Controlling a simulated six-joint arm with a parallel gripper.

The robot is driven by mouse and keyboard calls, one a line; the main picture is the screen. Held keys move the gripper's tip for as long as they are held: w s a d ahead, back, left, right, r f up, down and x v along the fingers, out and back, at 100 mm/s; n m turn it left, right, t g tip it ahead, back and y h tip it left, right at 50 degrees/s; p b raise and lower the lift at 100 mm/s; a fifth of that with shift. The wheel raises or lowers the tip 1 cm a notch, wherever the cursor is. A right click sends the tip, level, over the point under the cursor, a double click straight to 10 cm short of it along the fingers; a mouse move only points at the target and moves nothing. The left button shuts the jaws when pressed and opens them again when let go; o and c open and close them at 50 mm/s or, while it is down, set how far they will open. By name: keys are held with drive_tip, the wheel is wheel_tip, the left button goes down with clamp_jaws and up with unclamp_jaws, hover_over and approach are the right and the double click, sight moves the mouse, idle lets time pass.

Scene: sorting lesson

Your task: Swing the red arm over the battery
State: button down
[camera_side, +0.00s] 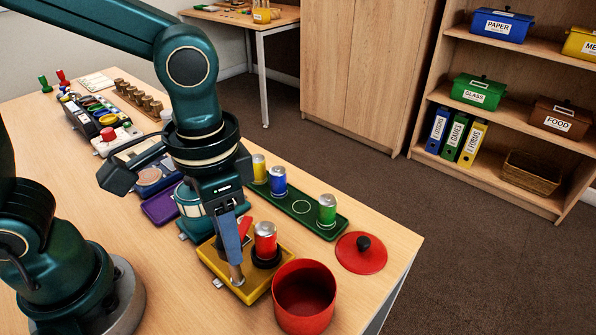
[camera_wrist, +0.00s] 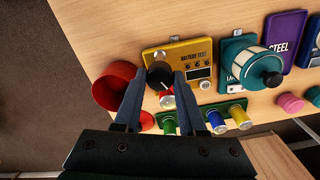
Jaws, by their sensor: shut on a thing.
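The yellow battery test unit (camera_side: 219,265) stands near the table's front edge; its panel shows in the wrist view (camera_wrist: 196,48). A red can-shaped battery (camera_side: 266,243) stands upright in its black ring. The red arm (camera_side: 244,226) shows as a short tilted strip left of the battery, mostly hidden by my fingers. My gripper (camera_side: 235,262) is low over the unit, left of the battery. In the wrist view, its fingertips (camera_wrist: 162,75) close around a dark round piece, apparently the arm's knob. Whether any of the arm lies over the battery is unclear.
An open red pot (camera_side: 304,298) stands right of the unit, with its red lid (camera_side: 361,252) behind. A green tray (camera_side: 301,208) holds yellow, blue and green cans behind. A teal-and-white device (camera_side: 190,199) stands close at the left. Free table lies in front.

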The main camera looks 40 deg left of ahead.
drive_tip(key=m, duration=0.5)
drive_tip(key=shift+m, duration=0.3)
idle(0.4)
drive_tip(key=shift+c, duration=2.3)
unclamp_jaws()
drive_tip(key=shift+r, duration=2.6)
